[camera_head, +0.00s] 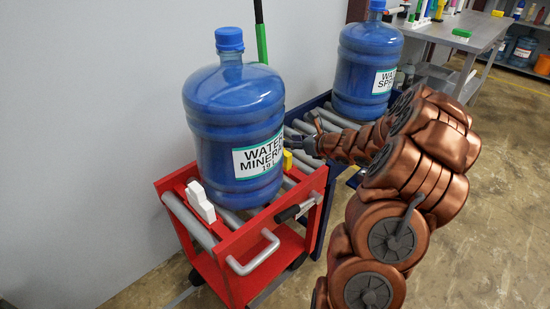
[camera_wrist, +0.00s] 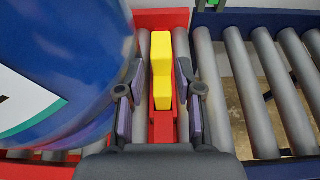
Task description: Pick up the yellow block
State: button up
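The yellow block (camera_wrist: 160,68) stands in the middle of the wrist view, on a red strip between rollers, beside the big blue water jug (camera_wrist: 60,60). In the head view only a small part of the yellow block (camera_head: 287,160) shows at the jug's right side; the rest is hidden. My gripper (camera_wrist: 160,92) is open, with one finger to the left and one to the right of the block's near part. I see a gap on both sides, and no clear contact. In the head view my gripper (camera_head: 306,137) is right of the jug, above the rollers.
The jug stands on a red roller cart (camera_head: 237,262) with a white block (camera_head: 200,202) at its left. A blue roller cart (camera_head: 318,190) behind holds a second jug (camera_head: 366,65). A grey table (camera_head: 462,38) with items stands at the back right. Open floor lies right.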

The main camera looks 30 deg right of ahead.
jog(key=shift+x, duration=2.85)
jog(key=shift+w+d+r, duration=0.1)
jog(key=shift+r, duration=0.05)
grip_shut()
